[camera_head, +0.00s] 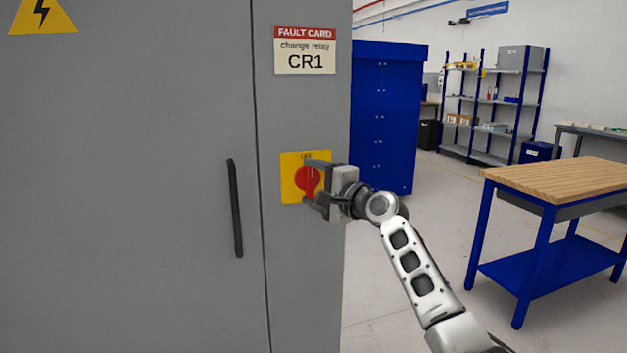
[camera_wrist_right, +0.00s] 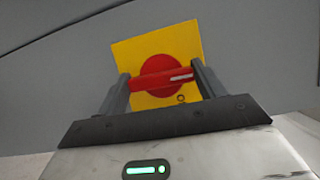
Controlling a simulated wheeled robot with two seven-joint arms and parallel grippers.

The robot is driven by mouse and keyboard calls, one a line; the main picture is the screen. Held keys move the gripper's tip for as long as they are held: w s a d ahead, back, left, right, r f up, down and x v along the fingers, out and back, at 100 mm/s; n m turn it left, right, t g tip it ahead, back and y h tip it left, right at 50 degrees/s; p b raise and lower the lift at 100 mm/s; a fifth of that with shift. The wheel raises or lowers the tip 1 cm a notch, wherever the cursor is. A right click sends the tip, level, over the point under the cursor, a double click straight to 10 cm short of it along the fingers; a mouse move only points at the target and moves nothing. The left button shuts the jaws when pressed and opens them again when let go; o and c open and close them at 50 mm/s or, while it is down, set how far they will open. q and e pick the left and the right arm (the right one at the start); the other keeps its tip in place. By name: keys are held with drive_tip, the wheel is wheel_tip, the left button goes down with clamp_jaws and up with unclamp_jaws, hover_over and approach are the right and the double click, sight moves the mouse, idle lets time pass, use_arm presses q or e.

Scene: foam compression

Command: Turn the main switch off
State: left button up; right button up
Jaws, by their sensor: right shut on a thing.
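The main switch is a red rotary handle (camera_head: 306,179) on a yellow plate (camera_head: 289,190) on the grey cabinet. The word OFF is partly visible at the plate's top. My right gripper (camera_head: 314,182) reaches in from the right, one finger above the other, shut on the handle. In the right wrist view the red handle (camera_wrist_right: 160,79) spans between both fingertips (camera_wrist_right: 162,86). A white mark shows on its right end, and a partly hidden letter sits below the red disc. In the head view the handle looks about upright, partly covered by the fingers. My left gripper is not in view.
The cabinet (camera_head: 130,150) has a black vertical door handle (camera_head: 234,208) left of the switch and a fault card (camera_head: 305,50) above it. A blue cabinet (camera_head: 385,110) stands behind. A wooden-topped workbench (camera_head: 565,178) stands at right, with open floor between.

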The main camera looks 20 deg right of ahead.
drive_tip(key=shift+f+n, duration=0.1)
drive_tip(key=shift+n, duration=0.3)
drive_tip(key=o, duration=1)
drive_tip(key=b+v, duration=0.1)
drive_tip(key=v, duration=1.5)
drive_tip(key=shift+r+b, duration=0.2)
drive_tip(key=shift+b, duration=0.15)
